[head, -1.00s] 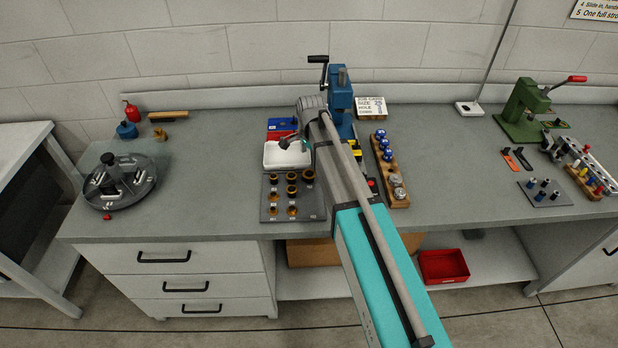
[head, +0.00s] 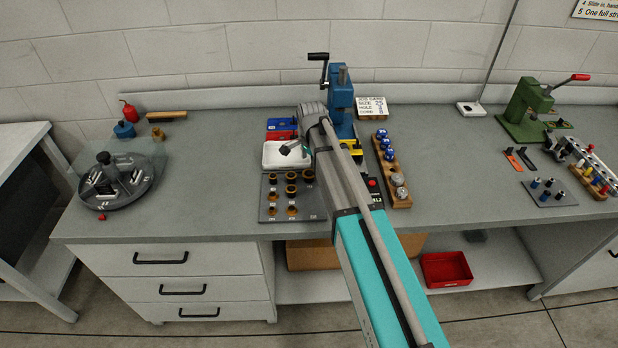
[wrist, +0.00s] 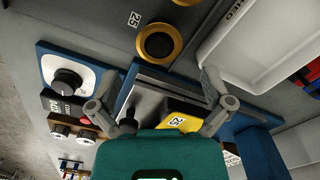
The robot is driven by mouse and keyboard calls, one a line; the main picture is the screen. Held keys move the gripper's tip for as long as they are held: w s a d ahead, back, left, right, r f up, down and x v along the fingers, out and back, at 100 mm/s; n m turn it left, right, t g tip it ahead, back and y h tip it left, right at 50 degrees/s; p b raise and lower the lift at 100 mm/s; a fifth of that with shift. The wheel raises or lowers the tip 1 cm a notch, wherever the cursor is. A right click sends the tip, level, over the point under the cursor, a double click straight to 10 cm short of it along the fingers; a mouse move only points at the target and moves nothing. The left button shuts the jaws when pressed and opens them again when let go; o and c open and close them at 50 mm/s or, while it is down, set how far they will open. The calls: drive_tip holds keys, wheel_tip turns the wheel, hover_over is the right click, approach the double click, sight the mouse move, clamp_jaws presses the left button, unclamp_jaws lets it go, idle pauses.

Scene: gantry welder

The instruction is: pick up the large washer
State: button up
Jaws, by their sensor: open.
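I cannot pick out the large washer for certain in either view. In the wrist view my gripper (wrist: 158,82) is open, its two fingers spread with nothing between them. Below them are a blue-based fixture with a dark metal block (wrist: 148,103) and a yellow tag marked 25 (wrist: 178,124). A gold-rimmed black ring (wrist: 160,42) sits in a grey board just beyond the fingers, beside a 25 label.
A grey board with several black-and-gold rings (head: 268,205) lies in front of the tray. The blue press (head: 341,90) stands behind my arm, and a wooden rack (head: 402,199) is to its right. A round dark fixture (head: 120,192) stands at left. Bench between is clear.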

drive_tip(key=shift+f+b, duration=0.85)
drive_tip(key=shift+f, duration=0.3)
drive_tip(key=shift+f, duration=0.25)
idle(0.4)
drive_tip(key=c, duration=0.7)
